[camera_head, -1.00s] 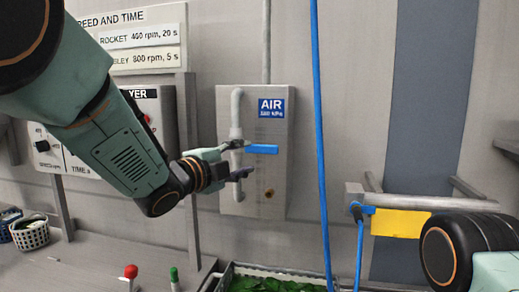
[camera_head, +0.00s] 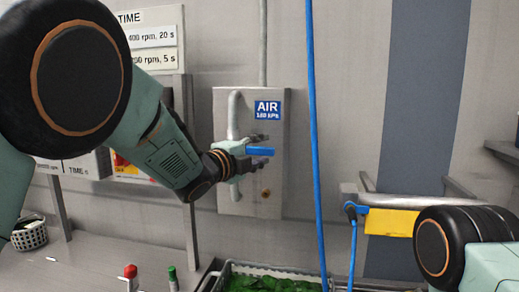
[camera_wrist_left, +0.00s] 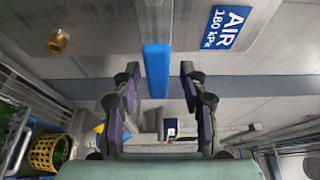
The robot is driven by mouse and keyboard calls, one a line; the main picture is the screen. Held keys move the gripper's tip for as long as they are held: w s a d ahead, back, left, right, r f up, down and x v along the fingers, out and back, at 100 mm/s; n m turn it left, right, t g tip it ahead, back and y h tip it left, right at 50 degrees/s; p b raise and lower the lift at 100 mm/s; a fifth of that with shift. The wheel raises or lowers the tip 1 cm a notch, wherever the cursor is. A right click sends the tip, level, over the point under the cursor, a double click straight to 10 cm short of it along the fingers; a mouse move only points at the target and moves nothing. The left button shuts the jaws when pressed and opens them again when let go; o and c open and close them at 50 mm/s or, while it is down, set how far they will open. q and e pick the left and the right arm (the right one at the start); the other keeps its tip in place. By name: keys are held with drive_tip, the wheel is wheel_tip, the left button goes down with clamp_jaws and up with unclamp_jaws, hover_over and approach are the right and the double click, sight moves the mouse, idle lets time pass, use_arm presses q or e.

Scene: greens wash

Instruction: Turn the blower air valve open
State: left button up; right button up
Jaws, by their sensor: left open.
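The air valve's blue lever (camera_head: 261,151) sticks out to the right, level, from a grey pipe on a wall panel (camera_head: 274,187) with a blue AIR sign (camera_head: 268,109). My left gripper (camera_head: 262,152) is open at the lever, one finger above it and one below in the head view. In the left wrist view the blue lever (camera_wrist_left: 156,70) stands between the two open fingers (camera_wrist_left: 160,78), with a gap on each side. The valve body is partly hidden behind my gripper. My right arm shows at the lower right, but its gripper is out of view.
A blue hose (camera_head: 316,130) hangs just right of the panel.

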use_arm(q)
drive_tip(key=shift+w+d, duration=0.15)
drive_tip(key=shift+d, duration=0.1)
drive_tip(key=shift+w+a+f, duration=0.1)
drive_tip(key=shift+w+f, duration=0.1)
drive_tip(key=shift+w, duration=0.05)
drive_tip(key=shift+a, duration=0.1)
drive_tip(key=shift+c, duration=0.7)
drive_tip(key=shift+s+r, duration=0.15)
drive_tip(key=shift+s, duration=0.05)
drive_tip(key=c, duration=0.4)
clamp_jaws()
